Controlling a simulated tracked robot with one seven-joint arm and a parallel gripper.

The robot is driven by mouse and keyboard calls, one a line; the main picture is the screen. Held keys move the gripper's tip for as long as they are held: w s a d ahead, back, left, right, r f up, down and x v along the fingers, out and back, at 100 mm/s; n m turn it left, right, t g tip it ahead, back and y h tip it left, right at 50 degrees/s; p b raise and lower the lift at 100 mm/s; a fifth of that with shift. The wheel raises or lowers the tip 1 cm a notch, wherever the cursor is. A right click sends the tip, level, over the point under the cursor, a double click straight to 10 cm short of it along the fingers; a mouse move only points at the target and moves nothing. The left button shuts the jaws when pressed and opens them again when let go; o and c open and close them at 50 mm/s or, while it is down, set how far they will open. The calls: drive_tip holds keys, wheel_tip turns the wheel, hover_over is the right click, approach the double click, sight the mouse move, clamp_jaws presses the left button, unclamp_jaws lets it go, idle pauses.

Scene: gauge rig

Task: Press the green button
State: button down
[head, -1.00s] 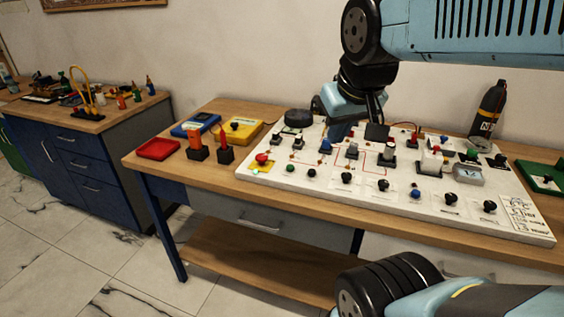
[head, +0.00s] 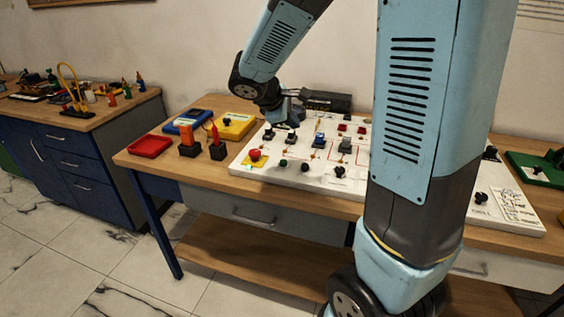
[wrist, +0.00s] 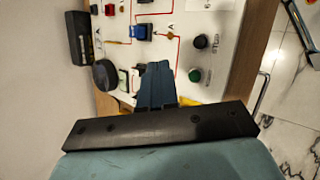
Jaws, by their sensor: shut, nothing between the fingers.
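The green button (head: 283,162) is a small dark green round cap near the front left of the white panel (head: 262,172). My gripper (head: 297,120) is over the back left part of the panel, behind the green button. In the wrist view its blue fingers (wrist: 157,70) are together and empty. My forearm hides much of the panel's right side in the head view.
A red mushroom button (head: 255,155) on a yellow pad is left of the green button. A black knob (wrist: 200,41) is beyond it in the wrist view. A black box (head: 326,100) lies behind the panel. Orange and red tools (head: 188,140) stand to the left.

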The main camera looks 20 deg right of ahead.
sight(282, 163)
drive_tip(key=w+f+n, duration=0.1)
drive_tip(key=w+a+f, duration=0.1)
drive_tip(key=w+f+n, duration=0.1)
drive_tip(key=w, duration=0.1)
drive_tip(key=shift+a+n+t+h, duration=0.3)
drive_tip(key=shift+a+t+h, duration=0.1)
drive_tip(key=shift+f, duration=0.15)
drive_tip(key=shift+f, duration=4.3)
drive_tip(key=shift+s+f, duration=0.1)
drive_tip(key=shift+f, duration=0.1)
drive_tip(key=shift+f, duration=0.15)
drive_tip(key=shift+f, duration=0.5)
drive_tip(key=shift+r, duration=0.9)
